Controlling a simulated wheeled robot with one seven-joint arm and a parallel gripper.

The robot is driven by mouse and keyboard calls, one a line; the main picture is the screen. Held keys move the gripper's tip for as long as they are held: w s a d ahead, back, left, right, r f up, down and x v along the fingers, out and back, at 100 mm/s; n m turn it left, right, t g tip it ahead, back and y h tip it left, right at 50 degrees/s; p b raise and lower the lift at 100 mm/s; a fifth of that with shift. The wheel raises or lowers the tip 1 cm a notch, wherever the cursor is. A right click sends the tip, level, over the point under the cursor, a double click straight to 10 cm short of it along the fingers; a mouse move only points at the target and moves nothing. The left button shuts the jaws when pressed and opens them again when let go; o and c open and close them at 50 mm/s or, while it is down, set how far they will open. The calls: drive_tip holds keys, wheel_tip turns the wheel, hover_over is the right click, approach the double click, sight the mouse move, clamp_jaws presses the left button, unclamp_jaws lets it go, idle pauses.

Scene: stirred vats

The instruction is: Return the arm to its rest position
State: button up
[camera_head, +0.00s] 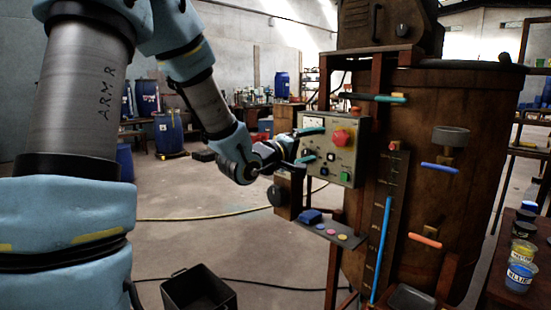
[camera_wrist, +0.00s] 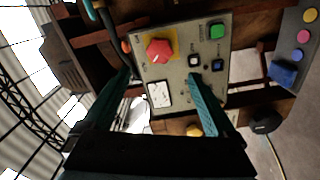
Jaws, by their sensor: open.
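My arm reaches across the head view from the left, and my gripper (camera_head: 308,145) is in front of the grey control panel (camera_head: 330,152) on the vat stand. In the wrist view my gripper (camera_wrist: 160,85) shows two teal fingers, spread apart with nothing between them but the view of the panel (camera_wrist: 178,78).
The large brown vat (camera_head: 450,120) stands at the right, with coloured handles and a blue level strip (camera_head: 381,245). A shelf (camera_head: 345,238) with coloured buttons juts out below the panel. A black bin (camera_head: 198,290) is on the floor. Paint pots (camera_head: 519,277) stand at far right.

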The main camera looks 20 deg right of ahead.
drive_tip(key=w+a+f+m+y, duration=0.1)
drive_tip(key=a+f+y, duration=0.55)
drive_tip(key=a, duration=0.35)
drive_tip(key=w+a+f+y, duration=0.1)
drive_tip(key=a+f+y, duration=0.5)
drive_tip(key=a, duration=0.4)
drive_tip(key=s+a+f+m+g+y, duration=0.1)
drive_tip(key=s+a+f+g, duration=0.2)
drive_tip(key=s+a, duration=0.4)
drive_tip(key=s+a+f+m+g+y, duration=0.1)
drive_tip(key=s+a+f+g+y, duration=0.1)
drive_tip(key=s+a, duration=0.5)
drive_tip(key=shift+s+f+m+g, duration=0.3)
drive_tip(key=shift+s+f+g, duration=0.15)
drive_tip(key=shift+s+g, duration=0.55)
drive_tip(key=shift+w, duration=0.15)
drive_tip(key=shift+c, duration=0.4)
